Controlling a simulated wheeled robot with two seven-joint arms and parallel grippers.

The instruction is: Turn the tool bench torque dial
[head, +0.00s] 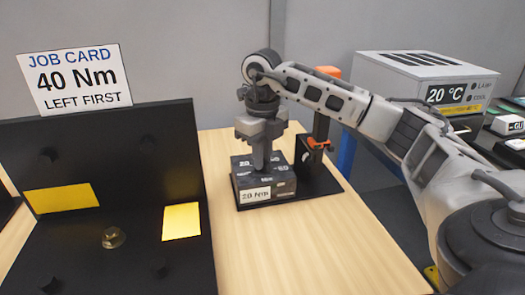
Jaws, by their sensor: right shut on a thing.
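The torque dial's dark box (284,186) stands on a black base plate on the wooden bench. A label on its front reads 20 Nm, and more numbers are printed on its top face. My right gripper (262,165) points straight down at the top of the box and is shut on the dial, which its fingers hide. The job card (76,80) at the upper left reads 40 Nm, LEFT FIRST. My left gripper is not in view.
A black panel (120,140) with two yellow patches and a brass-coloured knob (113,238) stands at the left. An orange and black tool (318,142) stands behind the box. The bench front (310,250) is clear.

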